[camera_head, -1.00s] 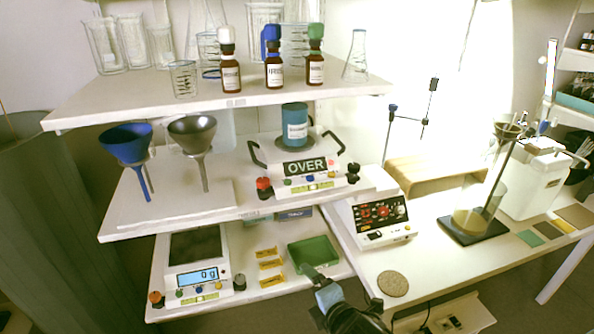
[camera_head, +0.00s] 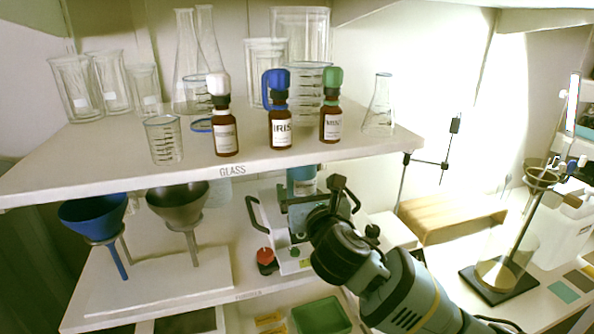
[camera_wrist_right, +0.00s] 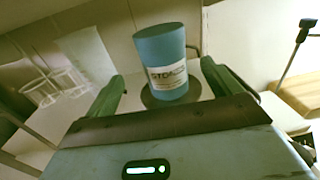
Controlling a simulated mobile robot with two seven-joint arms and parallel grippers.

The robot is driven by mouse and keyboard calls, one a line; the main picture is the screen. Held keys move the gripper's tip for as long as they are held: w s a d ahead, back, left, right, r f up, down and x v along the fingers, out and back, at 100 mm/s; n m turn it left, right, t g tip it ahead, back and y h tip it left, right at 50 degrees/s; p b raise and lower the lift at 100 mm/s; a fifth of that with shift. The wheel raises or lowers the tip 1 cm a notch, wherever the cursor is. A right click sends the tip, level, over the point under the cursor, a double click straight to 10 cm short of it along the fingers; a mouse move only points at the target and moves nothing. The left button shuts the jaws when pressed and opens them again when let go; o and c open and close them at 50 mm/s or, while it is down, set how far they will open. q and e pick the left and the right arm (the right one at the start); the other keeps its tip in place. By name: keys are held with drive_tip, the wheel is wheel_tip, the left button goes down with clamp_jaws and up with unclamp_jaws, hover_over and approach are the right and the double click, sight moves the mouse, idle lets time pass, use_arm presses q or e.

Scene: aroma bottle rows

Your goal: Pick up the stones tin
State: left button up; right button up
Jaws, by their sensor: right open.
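The stones tin (camera_head: 303,181) is a blue cylinder with a white label. It stands upright on the round plate of the white device on the middle shelf. In the head view the upper shelf edge and my right gripper partly hide it. My right gripper (camera_head: 302,202) is in front of the tin, open and facing it. In the right wrist view the tin (camera_wrist_right: 162,62) shows between the two green fingers of the right gripper (camera_wrist_right: 163,78), slightly beyond them, with nothing held. I cannot tell whether a finger touches it. My left gripper is out of view.
The upper shelf (camera_head: 232,169) overhangs the tin and carries glassware and three brown bottles. A blue funnel (camera_head: 93,215) and a grey funnel (camera_head: 178,205) stand left of the device. The device has raised black side handles (camera_head: 257,212). A wooden stand (camera_head: 452,216) is at right.

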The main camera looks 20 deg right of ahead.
sight(301, 172)
drive_tip(key=shift+s+r, duration=0.1)
drive_tip(key=shift+w, duration=0.6)
drive_tip(key=shift+w+d+f, duration=0.1)
drive_tip(key=shift+w+d, duration=0.05)
drive_tip(key=shift+w, duration=0.9)
drive_tip(key=shift+w+d+f, duration=0.1)
drive_tip(key=shift+w, duration=0.95)
drive_tip(key=shift+w+d+f, duration=0.1)
drive_tip(key=shift+w+d, duration=0.05)
drive_tip(key=shift+w, duration=0.9)
drive_tip(key=c, duration=1.4)
drive_tip(key=shift+r, duration=0.1)
drive_tip(key=shift+c, duration=0.7)
drive_tip(key=shift+r, duration=0.35)
drive_tip(key=s, duration=1.8)
drive_tip(key=shift+a+r, duration=0.4)
